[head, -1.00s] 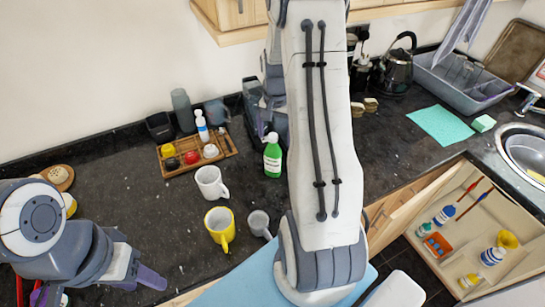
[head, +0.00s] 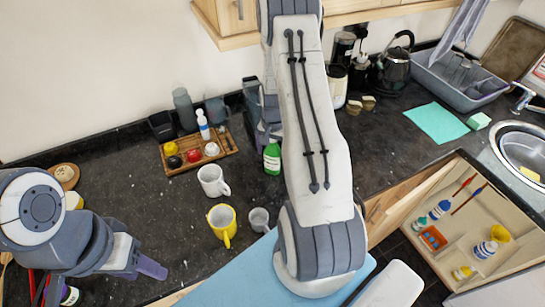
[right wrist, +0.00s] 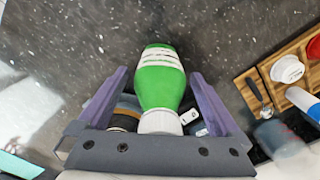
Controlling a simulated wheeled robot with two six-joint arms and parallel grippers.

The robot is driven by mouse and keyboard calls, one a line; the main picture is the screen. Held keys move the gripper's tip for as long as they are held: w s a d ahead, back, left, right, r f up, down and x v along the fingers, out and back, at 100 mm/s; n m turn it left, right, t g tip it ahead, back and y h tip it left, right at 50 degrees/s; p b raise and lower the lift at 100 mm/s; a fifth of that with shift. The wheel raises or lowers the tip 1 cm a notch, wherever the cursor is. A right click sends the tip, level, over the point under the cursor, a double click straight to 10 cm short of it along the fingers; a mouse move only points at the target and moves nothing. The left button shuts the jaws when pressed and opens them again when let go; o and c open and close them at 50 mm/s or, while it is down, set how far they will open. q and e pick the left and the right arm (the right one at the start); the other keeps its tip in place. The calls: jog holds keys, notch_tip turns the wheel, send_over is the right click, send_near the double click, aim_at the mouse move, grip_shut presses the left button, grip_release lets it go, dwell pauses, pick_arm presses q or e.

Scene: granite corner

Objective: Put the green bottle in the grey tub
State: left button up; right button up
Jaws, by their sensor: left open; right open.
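The green bottle (head: 272,158), with a white cap and white label, stands upright on the dark counter beside my right arm. In the right wrist view the bottle (right wrist: 160,82) lies between the two purple fingers of my right gripper (right wrist: 160,76), which is open. I cannot tell if a finger touches it. In the head view the right fingers are mostly hidden by the arm. The grey tub (head: 440,83) is at the back right, by the sink, with items inside. My left gripper (head: 98,282) is open at the lower left.
A white mug (head: 212,181), a yellow mug (head: 221,224) and a grey cup (head: 259,220) stand in front of the bottle. A wooden tray (head: 226,148) with small items is left of it. A kettle (head: 396,68), a green cloth (head: 436,123) and an open drawer (head: 420,215) are on the right.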

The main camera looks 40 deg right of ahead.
grip_shut()
jog(key=shift+r, duration=0.1)
